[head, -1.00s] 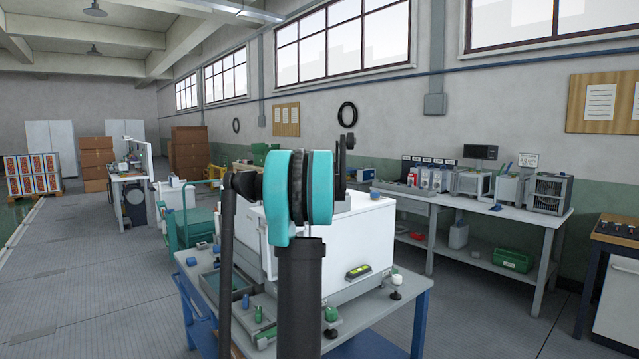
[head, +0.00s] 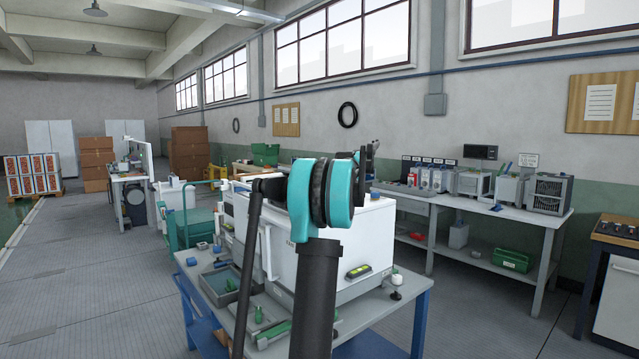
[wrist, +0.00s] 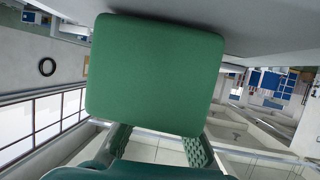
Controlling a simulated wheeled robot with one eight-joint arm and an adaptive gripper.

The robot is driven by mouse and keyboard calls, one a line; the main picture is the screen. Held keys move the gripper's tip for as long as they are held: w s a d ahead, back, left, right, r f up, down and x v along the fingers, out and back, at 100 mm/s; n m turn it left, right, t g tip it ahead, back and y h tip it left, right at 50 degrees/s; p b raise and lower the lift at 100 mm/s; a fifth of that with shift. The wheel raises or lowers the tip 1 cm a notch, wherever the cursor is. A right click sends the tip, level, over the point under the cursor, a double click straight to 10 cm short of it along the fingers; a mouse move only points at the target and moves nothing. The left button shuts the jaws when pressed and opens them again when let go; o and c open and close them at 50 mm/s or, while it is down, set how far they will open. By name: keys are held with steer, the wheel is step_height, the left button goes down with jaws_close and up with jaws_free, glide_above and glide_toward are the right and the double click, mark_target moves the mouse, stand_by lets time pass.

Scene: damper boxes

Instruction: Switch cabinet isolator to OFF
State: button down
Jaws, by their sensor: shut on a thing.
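In the wrist view a green, flat block with rounded corners (wrist: 155,70) fills the middle. My gripper (wrist: 158,135) has its textured fingers on either side of the block's lower part, shut on it. In the head view a white cabinet box (head: 362,240) stands on a blue-framed bench (head: 412,302). My arm covers part of the box's left side, and the gripper is hidden there. I cannot pick out the isolator switch in either view.
A grey tray (head: 218,284) and small green parts (head: 258,313) lie on the bench's left side. A yellow-and-dark device (head: 358,272) is on the box's front. A long bench (head: 520,212) with instruments runs along the wall. Open floor lies at left.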

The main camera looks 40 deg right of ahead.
steer(key=shift+f+n+y, duration=0.1)
steer(key=shift+n+y, duration=0.7)
steer(key=shift+y, duration=0.2)
steer(key=c, duration=1.8)
jaws_free()
steer(key=shift+o, duration=0.2)
steer(key=v, duration=1.2)
steer(key=shift+d, duration=0.15)
